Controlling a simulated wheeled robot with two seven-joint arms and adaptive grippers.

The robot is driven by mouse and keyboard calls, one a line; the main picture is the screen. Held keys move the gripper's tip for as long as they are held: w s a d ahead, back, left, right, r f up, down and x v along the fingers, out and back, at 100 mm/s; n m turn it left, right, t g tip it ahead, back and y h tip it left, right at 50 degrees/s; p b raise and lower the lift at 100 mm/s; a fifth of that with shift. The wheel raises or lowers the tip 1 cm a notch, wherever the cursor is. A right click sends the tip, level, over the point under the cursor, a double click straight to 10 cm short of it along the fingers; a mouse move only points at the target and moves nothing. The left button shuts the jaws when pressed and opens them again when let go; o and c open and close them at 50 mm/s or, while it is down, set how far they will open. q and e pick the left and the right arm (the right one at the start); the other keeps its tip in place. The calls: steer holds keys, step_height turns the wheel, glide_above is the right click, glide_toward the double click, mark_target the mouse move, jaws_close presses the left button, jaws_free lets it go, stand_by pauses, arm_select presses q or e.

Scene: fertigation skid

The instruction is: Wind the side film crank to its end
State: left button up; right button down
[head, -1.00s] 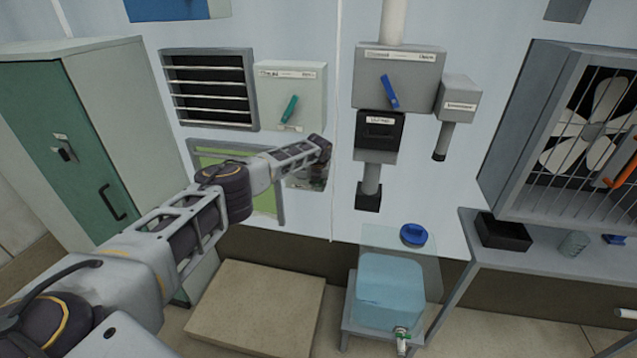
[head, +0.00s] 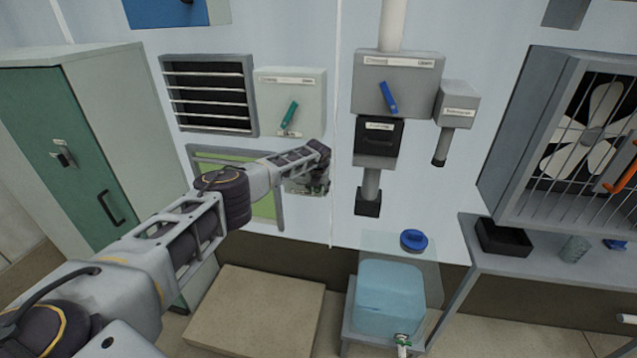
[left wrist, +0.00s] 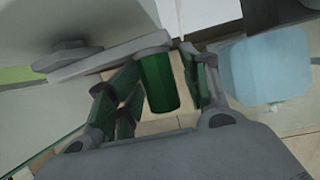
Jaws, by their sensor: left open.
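The side film crank shows in the left wrist view as a grey crank arm (left wrist: 105,60) with a dark green grip (left wrist: 158,84) at its end. My left gripper (left wrist: 162,78) is open, with one green-padded finger on each side of the grip. I cannot tell whether either finger touches it. In the head view my left gripper (head: 318,187) is small and low on the wall, right of the green-paned window frame (head: 281,205). My wrist and forearm hide most of the crank there. My right gripper is not in view.
A teal-lever box (head: 308,92) is above my left wrist, with a louvre (head: 208,92) to its left. Grey boxes with a blue lever (head: 389,97) are to the right. A light-blue tank (head: 388,300) stands below, right of a low tan platform (head: 255,310).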

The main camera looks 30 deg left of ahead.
arm_select(q)
steer(key=shift+r, duration=0.25)
steer(key=v, duration=1.1)
stand_by(0.6)
steer(key=shift+s+d+r, duration=0.1)
steer(key=shift+s, duration=0.05)
stand_by(0.3)
